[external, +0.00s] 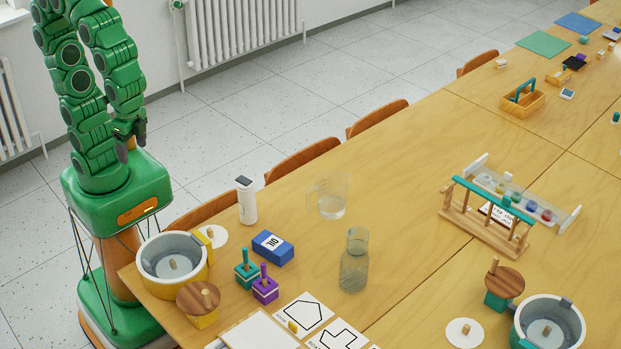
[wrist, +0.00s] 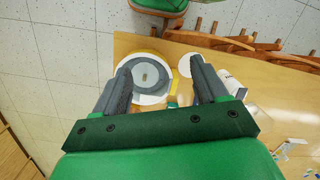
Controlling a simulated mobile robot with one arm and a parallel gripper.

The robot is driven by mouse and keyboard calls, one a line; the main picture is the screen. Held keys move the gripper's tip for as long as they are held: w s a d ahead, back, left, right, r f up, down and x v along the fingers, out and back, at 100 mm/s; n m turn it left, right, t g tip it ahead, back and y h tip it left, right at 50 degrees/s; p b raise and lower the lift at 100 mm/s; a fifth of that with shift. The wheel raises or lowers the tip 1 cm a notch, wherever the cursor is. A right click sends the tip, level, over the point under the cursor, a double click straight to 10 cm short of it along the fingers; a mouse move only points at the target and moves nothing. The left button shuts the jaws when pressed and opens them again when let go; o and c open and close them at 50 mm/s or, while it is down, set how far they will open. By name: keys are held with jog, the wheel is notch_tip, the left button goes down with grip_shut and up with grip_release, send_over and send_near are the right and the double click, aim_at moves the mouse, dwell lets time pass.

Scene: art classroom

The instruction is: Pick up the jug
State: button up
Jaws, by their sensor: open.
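The jug (external: 329,196) is clear, with a handle on its left side. It stands upright on the wooden table (external: 400,150) in the external view. A clear glass carafe (external: 354,262) with a narrow neck stands in front of it, apart from it. My gripper (external: 130,146) is raised beside the table's left end, well to the left of the jug. In the wrist view my gripper (wrist: 160,70) is open and empty, its two fingers apart above the yellow-and-grey pot (wrist: 150,77). I cannot clearly make out the jug in the wrist view.
A wooden rack (external: 486,222) stands to the right. Chairs (external: 302,160) line the far edge. The table behind the jug is clear.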

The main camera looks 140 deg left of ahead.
jog(key=w+a+n, duration=0.7)
jog(key=w, duration=0.2)
jog(key=n+t, duration=0.2)
jog(key=n, duration=2)
send_over(313, 189)
jog(key=d, duration=0.1)
jog(key=shift+y, duration=0.3)
notch_tip(313, 189, down, 17)
jog(key=shift+f, duration=0.1)
jog(key=shift+a+f, duration=0.15)
jog(key=shift+f, duration=0.2)
jog(key=shift+a+f, duration=0.2)
jog(key=shift+f, duration=1.55)
jog(key=shift+a+f, duration=0.15)
jog(key=shift+f, duration=1.6)
grip_shut()
